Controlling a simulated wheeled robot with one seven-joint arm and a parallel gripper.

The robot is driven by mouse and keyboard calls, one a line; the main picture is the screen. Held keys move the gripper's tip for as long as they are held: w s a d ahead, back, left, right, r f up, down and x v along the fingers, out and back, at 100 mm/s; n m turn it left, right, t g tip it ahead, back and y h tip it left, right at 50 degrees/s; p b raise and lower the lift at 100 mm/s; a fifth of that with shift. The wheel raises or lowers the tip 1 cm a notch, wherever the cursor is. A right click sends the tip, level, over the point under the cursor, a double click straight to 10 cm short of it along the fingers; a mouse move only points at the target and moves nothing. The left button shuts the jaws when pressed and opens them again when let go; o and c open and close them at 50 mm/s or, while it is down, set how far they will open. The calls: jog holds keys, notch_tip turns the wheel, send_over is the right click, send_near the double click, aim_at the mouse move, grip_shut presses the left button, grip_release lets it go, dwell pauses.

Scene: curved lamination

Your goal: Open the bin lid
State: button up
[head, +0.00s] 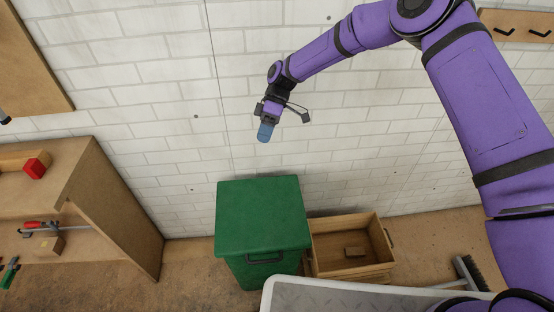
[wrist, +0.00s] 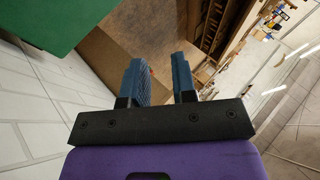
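The green bin (head: 264,270) stands on the floor against the white wall in the head view. Its flat green lid (head: 262,215) is shut, with a dark handle (head: 265,258) below the front edge. My gripper (head: 265,132) is above and behind the lid, close to the wall, and does not touch the bin. In the wrist view, the two blue fingers of my gripper (wrist: 160,82) are apart with nothing between them. A green surface of the bin (wrist: 45,25) fills the upper left corner there.
A wooden crate (head: 325,270) with a small block inside sits directly right of the bin. A wooden shelf unit (head: 115,215) stands to the left. A grey tray (head: 350,296) is in the foreground, beside a brush (head: 468,270). The space above the lid is clear.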

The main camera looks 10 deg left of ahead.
jog(key=s+d+r, duration=0.1)
jog(key=s+d, duration=0.4)
jog(key=s, duration=0.6)
jog(key=shift+d, duration=0.15)
jog(key=d+r+m+t+h, duration=0.2)
jog(key=d+r+m+t, duration=0.55)
jog(key=d+r, duration=1.4)
jog(key=s+d+r+m+t, duration=0.3)
jog(key=s+d+r+m, duration=0.2)
jog(key=s, duration=0.4)
jog(key=s+d+r+m+t, duration=0.3)
jog(key=s+d+r+m, duration=0.3)
jog(key=s+d+r, duration=0.2)
jog(key=shift+s+d+t+h, duration=0.4)
jog(key=shift+s+d, duration=0.35)
jog(key=shift+d, duration=0.4)
jog(key=shift+m, duration=0.25)
